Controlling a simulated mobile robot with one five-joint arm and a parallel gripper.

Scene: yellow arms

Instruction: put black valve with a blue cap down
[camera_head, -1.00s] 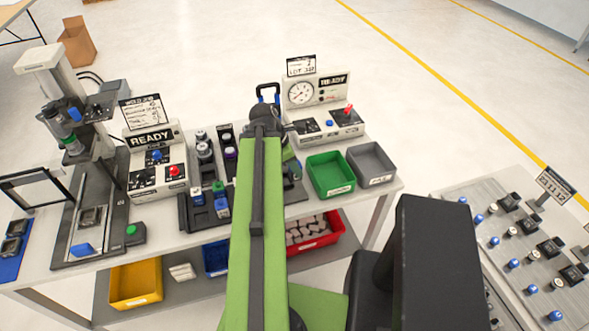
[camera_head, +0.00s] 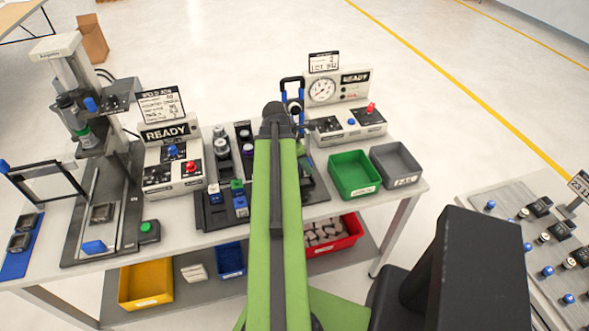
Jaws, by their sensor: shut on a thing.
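My green arm (camera_head: 276,220) reaches forward over the middle of the workbench, with its dark joint (camera_head: 275,115) near the bench's back edge. My gripper is hidden behind the arm, so its jaws and anything in them cannot be seen. I cannot pick out the black valve with a blue cap near the arm's end. A black tray (camera_head: 212,216) left of the arm holds small parts with blue and green tops. A black and blue clamp frame (camera_head: 292,84) stands just beyond the dark joint.
A gauge box (camera_head: 352,86) stands behind the arm at right. A green bin (camera_head: 353,176) and a grey bin (camera_head: 397,166) sit at the bench's right end. A press (camera_head: 82,130) and a READY box (camera_head: 172,160) stand at left. Another table (camera_head: 520,235) holds several blue-topped parts.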

